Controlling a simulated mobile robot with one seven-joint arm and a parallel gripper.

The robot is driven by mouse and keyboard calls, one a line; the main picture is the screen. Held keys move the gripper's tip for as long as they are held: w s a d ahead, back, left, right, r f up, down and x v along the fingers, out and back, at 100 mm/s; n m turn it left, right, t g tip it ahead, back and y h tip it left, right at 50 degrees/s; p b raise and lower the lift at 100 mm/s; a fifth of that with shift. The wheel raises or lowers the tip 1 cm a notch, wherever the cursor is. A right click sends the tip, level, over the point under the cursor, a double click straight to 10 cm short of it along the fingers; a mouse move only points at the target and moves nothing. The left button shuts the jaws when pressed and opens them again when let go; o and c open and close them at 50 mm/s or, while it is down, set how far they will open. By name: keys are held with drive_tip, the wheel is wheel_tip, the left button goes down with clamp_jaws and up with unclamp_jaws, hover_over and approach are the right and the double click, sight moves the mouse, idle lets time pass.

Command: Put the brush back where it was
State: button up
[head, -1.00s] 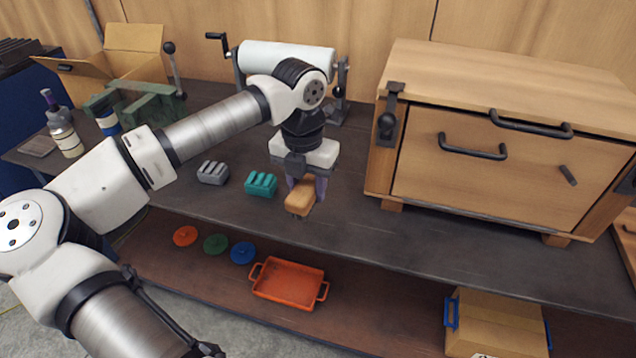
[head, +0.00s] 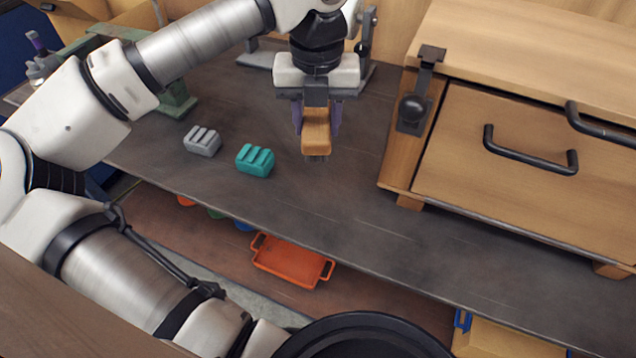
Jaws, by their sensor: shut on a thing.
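The brush (head: 316,130) has a tan wooden body with dark bristles at its lower end. My gripper (head: 318,118) is shut on it, with a purple finger on each side of the wooden body. The brush is near the middle of the dark workbench, in front of the bench's back part. I cannot tell whether the bristles touch the bench top or hang just above it.
A teal block (head: 255,161) and a grey block (head: 202,140) sit left of the brush. A wooden cabinet (head: 520,150) with black handles stands at right. An orange tray (head: 292,262) lies on the lower shelf. The bench top (head: 350,205) in front of the brush is clear.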

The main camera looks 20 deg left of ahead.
wheel_tip(320, 180, down, 14)
drive_tip(key=b, duration=0.6)
drive_tip(key=shift+w+r, duration=0.1)
drive_tip(key=shift+r, duration=0.05)
drive_tip(key=shift+f, duration=0.2)
drive_tip(key=o, duration=0.9)
drive_tip(key=shift+r, duration=0.1)
wheel_tip(320, 180, up, 12)
drive_tip(key=shift+r, duration=0.1)
